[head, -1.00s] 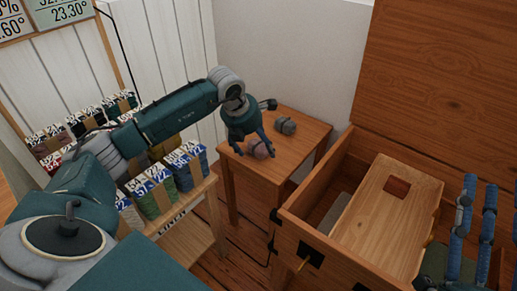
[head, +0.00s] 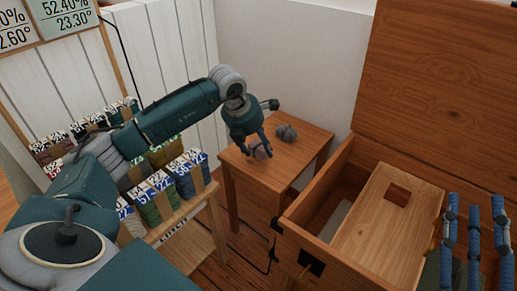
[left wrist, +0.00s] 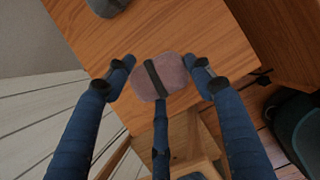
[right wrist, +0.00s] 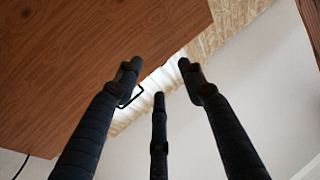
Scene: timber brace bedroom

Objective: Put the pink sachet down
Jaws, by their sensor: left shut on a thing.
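The pink sachet (head: 258,153) is a small rounded pouch with a dark band, held at the small wooden table (head: 299,157). In the left wrist view the sachet (left wrist: 173,73) lies between my left fingers, seen against the tabletop near its edge. My left gripper (head: 262,147) is shut on it, pointing down. I cannot tell whether the sachet touches the wood. A grey sachet (head: 286,133) rests on the table just behind it. My right gripper (head: 474,205) is at the far right; the right wrist view shows its fingers (right wrist: 158,85) apart and empty.
An open wooden chest (head: 340,150) with a raised lid (head: 445,80) and an inner wooden tray (head: 385,235) stands right of the table. A shelf of labelled sachets (head: 155,195) stands left, under my left arm. The table's front and right areas look bare.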

